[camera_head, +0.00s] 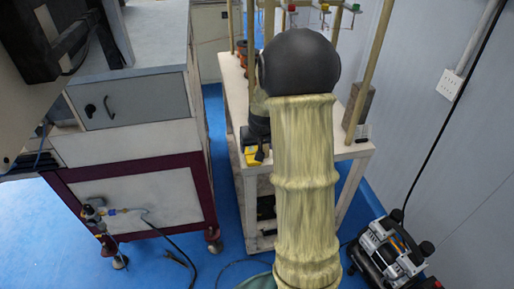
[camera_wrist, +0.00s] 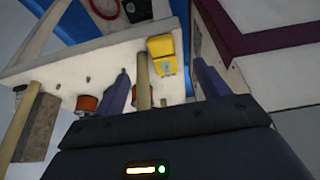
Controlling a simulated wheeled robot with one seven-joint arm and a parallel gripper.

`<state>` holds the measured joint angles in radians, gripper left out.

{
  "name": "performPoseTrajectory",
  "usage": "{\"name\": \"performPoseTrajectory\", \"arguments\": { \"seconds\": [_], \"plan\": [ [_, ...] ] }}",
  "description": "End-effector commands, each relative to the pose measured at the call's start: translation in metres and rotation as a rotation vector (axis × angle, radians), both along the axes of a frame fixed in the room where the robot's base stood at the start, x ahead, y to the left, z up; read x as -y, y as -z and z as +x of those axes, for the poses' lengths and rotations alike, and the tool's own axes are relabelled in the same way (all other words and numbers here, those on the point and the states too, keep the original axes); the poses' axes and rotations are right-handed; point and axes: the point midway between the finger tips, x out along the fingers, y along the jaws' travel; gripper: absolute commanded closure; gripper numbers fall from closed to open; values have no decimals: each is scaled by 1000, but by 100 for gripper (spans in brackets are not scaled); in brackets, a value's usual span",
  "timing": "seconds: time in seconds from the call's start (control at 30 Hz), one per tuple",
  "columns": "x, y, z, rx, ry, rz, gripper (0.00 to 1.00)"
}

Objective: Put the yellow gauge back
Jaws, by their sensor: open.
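The yellow gauge (camera_wrist: 162,54) lies near the edge of the pale bench top (camera_wrist: 100,50) in the wrist view, with a small grey face showing. It also shows in the head view (camera_head: 251,156) at the bench's front left corner, partly covered by dark parts. My gripper (camera_wrist: 165,78) is open in the wrist view, one finger on either side of the picture's middle. The gauge appears beyond the fingertips, between their lines, and nothing is held. A wooden post (camera_wrist: 143,82) shows between the fingers. In the head view my arm hides much of the bench.
Wooden posts (camera_head: 368,75) rise from the bench. Orange-red spools (camera_wrist: 86,104) stand on it. A grey cabinet with a dark red frame (camera_head: 128,165) stands left across a narrow blue floor gap. A compressor (camera_head: 390,250) sits on the floor at right, beside the wall.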

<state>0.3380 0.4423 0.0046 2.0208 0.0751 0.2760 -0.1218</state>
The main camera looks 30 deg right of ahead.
Motion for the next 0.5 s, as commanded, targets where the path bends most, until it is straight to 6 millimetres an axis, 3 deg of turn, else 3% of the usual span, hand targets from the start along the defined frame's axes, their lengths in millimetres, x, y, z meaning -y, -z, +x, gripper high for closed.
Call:
{"name": "performPoseTrajectory", "arguments": {
  "seconds": [0.4, 0.5],
  "plan": [
    [0, 0, 0, 0, 0, 0, 26],
    [-8, -2, -5, -5, -11, 2, 26]
  ]
}}
